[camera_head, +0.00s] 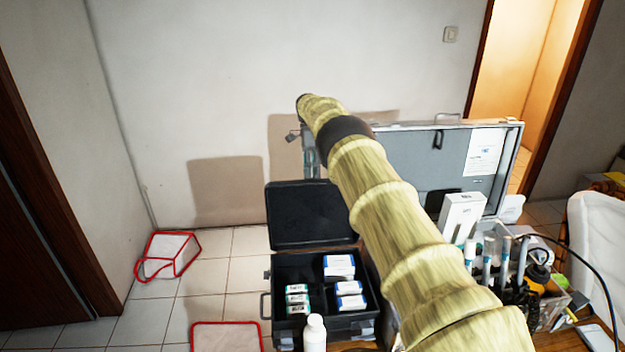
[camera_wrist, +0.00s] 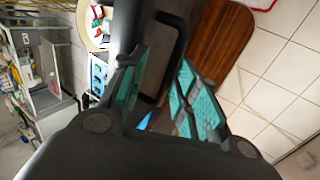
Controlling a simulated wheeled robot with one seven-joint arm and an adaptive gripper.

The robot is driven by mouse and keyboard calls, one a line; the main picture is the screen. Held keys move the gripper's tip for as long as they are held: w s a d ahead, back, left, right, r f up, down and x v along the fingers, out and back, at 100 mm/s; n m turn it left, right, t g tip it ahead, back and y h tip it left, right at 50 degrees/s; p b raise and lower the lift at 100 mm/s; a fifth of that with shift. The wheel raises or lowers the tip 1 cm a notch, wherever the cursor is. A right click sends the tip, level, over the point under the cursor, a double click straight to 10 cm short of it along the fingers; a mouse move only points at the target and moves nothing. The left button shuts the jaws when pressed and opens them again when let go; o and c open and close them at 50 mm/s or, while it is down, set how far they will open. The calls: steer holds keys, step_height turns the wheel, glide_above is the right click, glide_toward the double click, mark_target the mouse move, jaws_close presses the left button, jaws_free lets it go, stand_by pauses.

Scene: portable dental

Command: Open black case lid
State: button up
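The black case (camera_head: 310,268) stands open in the head view, at lower centre. Its lid (camera_head: 308,213) is raised and leans back, nearly upright, behind the base. Several small white, blue and green boxes lie inside. My arm passes in front to the right of the lid and hides part of that side. My gripper is hidden in the head view. In the wrist view my gripper (camera_wrist: 163,82) has its teal-padded fingers apart. A black bar-shaped handle (camera_wrist: 181,35) shows just beyond them; I cannot tell which thing it belongs to, or whether it touches the fingers.
A large silver case (camera_head: 408,155) stands open behind my arm. A white bottle (camera_head: 315,335) is in front of the black case. A white box (camera_head: 461,216) and an organiser with tools stand at right. Red-edged white bags (camera_head: 172,252) lie on the tiled floor at left.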

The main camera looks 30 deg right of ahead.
step_height(320, 180, up, 6)
steer(key=shift+s+d+f, duration=0.1)
steer(key=shift+s+f, duration=0.05)
steer(key=shift+w+r, duration=0.2)
steer(key=shift+r, duration=0.2)
